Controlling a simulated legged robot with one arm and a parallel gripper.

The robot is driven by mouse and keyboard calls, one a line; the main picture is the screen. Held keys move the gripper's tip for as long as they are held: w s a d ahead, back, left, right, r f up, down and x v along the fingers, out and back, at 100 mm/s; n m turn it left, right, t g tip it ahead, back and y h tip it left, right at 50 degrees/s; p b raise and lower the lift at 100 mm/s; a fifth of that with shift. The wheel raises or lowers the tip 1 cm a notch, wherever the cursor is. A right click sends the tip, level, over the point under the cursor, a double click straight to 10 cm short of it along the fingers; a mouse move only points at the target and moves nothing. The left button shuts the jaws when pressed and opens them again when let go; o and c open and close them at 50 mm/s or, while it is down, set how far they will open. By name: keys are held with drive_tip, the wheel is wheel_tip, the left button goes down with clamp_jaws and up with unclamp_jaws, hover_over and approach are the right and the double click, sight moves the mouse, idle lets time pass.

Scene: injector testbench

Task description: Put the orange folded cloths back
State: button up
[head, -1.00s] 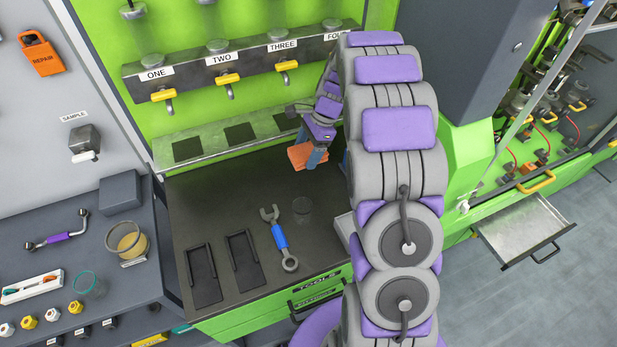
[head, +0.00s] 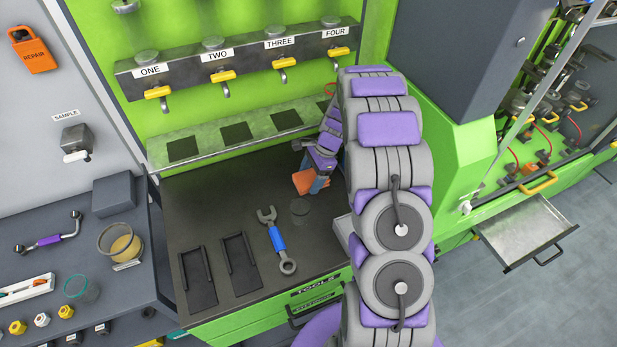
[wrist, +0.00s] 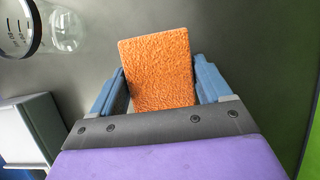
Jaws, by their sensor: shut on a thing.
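The orange folded cloth (head: 304,183) is held between the blue fingers of my gripper (head: 314,184), above the right part of the dark bench top. In the wrist view the cloth (wrist: 158,70) shows its rough, textured face and stands out past both fingers of my gripper (wrist: 160,88). The fingers sit at its left and right sides. I see only one orange cloth in these frames. My arm hides the right end of the bench.
A clear glass beaker (head: 299,208) stands close to the cloth. A blue-handled wrench (head: 276,240) and two dark trays (head: 198,278) lie on the bench top (head: 215,205). A ledge with dark square pads (head: 236,133) runs behind, under yellow-handled taps. An open metal drawer (head: 525,230) juts out at right.

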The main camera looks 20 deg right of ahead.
drive_tip(key=o, duration=0.8)
drive_tip(key=shift+d+f, duration=0.15)
drive_tip(key=shift+d, duration=1.1)
drive_tip(key=shift+c, duration=0.2)
drive_tip(key=shift+o, duration=0.7)
drive_tip(key=shift+a, duration=0.25)
drive_tip(key=shift+o, duration=0.3)
drive_tip(key=a, duration=0.2)
drive_tip(key=shift+a, duration=0.35)
drive_tip(key=shift+r, duration=0.3)
drive_tip(key=d+r+p, duration=0.1)
drive_tip(key=d+r, duration=0.1)
drive_tip(key=r, duration=0.1)
drive_tip(key=d+r, duration=0.3)
drive_tip(key=shift+d+r+p, duration=0.35)
drive_tip(key=s+a+r+n+g+h, duration=0.1)
drive_tip(key=s+a+r+n+h, duration=0.1)
drive_tip(key=s+a+r+n, duration=1)
drive_tip(key=s+r+n, duration=0.1)
drive_tip(key=s, duration=0.7)
drive_tip(key=s+a+r+n+h, duration=0.1)
drive_tip(key=s+r+n, duration=0.1)
drive_tip(key=s, duration=0.7)
drive_tip(key=s+a+r+n+h, duration=0.1)
drive_tip(key=s+r+n, duration=0.2)
drive_tip(key=s, duration=0.6)
drive_tip(key=shift+a+g+p, duration=0.3)
drive_tip(key=shift+a+g, duration=0.1)
